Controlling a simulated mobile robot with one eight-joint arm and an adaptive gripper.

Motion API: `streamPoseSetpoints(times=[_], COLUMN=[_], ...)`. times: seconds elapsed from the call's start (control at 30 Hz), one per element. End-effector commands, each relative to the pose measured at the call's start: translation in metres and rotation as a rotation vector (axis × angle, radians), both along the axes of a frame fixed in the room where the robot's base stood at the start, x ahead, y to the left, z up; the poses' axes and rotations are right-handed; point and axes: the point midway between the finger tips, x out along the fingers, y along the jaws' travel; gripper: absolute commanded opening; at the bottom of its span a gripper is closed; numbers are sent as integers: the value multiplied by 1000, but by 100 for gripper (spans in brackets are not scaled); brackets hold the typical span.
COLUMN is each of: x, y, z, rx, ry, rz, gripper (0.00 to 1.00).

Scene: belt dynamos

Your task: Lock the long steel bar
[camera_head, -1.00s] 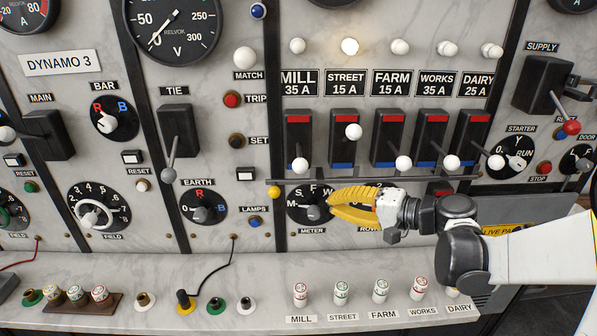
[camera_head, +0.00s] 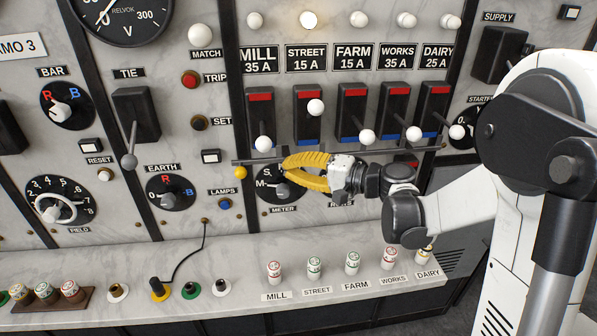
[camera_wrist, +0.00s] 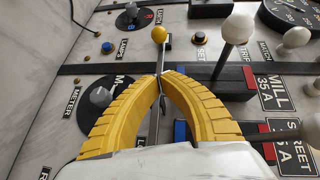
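The long steel bar (camera_head: 254,161) runs level across the panel just below the row of switch levers. A yellow knob (camera_head: 240,172) sits at its left end; it also shows in the wrist view (camera_wrist: 159,33). My gripper (camera_head: 285,164), with yellow fingers, is at the bar just right of that knob, below the MILL lever. In the wrist view my fingertips (camera_wrist: 161,75) come together at the bar (camera_wrist: 154,125). I cannot tell whether the bar is between the tips or just behind them. My fingers and wrist hide part of the bar.
White-knobbed levers, MILL (camera_head: 263,143) and STREET (camera_head: 316,107) among them, stick out close above my gripper. The METER dial (camera_head: 282,190) is just below. Several fuses, such as the MILL fuse (camera_head: 274,271), stand on the marble ledge (camera_head: 210,300).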

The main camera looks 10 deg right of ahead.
Motion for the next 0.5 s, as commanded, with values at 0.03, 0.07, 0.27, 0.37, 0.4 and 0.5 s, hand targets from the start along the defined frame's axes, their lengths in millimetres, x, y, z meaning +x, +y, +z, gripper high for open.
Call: streamPoseSetpoints(times=[0.03, 0.07, 0.27, 0.37, 0.4, 0.5], x=[6, 10, 26, 23, 23, 22], y=[11, 16, 48, 62, 66, 73], z=[-3, -4, -10, -12, -13, -14], rx=[-1, -1, 0, 0, 0, 0], ry=[0, 0, 1, 0, 0, 0], rz=[4, 4, 3, 2, 2, 0], gripper=[0, 0, 0, 0, 0, 0])
